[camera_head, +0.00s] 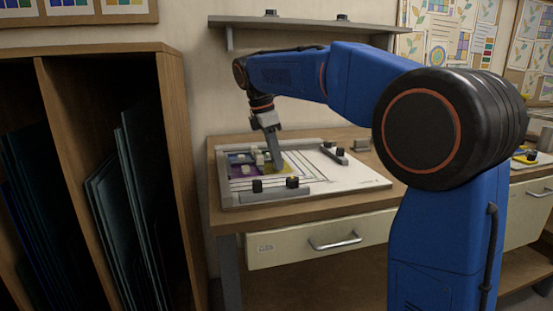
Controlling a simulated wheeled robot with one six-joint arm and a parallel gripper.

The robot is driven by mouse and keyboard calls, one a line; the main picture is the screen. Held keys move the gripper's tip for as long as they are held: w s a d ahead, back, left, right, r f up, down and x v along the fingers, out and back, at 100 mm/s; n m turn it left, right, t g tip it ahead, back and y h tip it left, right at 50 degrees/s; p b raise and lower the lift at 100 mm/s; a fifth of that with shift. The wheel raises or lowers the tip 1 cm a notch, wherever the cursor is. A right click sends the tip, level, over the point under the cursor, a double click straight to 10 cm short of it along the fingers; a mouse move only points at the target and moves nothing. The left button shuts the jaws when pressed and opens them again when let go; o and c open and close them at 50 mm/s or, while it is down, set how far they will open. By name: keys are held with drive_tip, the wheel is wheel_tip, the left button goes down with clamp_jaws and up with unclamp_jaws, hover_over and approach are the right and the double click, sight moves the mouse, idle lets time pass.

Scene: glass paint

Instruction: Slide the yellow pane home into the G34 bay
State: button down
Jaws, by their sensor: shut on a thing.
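The yellow pane (291,168) lies on the white pattern board (345,178) on the bench, right of several other panes. My gripper (275,165) reaches down from above and is shut on the yellow pane near its left side. The gripper covers part of the pane and its left edge. A purple pane (240,172) and a blue pane (238,158) sit at the left of the board. The G34 label is too small to read, and I cannot tell whether the yellow pane touches its neighbours.
A grey bar (270,196) with black knobs runs along the board's front. A second bar (338,154) with black knobs lies at the right. Bare board lies between them. A wooden rack (180,180) with dark sheets stands left, and a grey shelf (300,22) hangs above.

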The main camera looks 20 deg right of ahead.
idle(0.4)
drive_tip(key=c, duration=1.6)
unclamp_jaws()
drive_tip(key=shift+d+r+v, duration=0.1)
drive_tip(key=shift+d+v, duration=0.15)
drive_tip(key=shift+v, duration=0.9)
drive_tip(key=shift+d+r+v, duration=0.1)
drive_tip(key=shift+d+v, duration=0.2)
drive_tip(key=shift+v, duration=0.8)
drive_tip(key=shift+d+v, duration=0.25)
drive_tip(key=shift+v, duration=0.9)
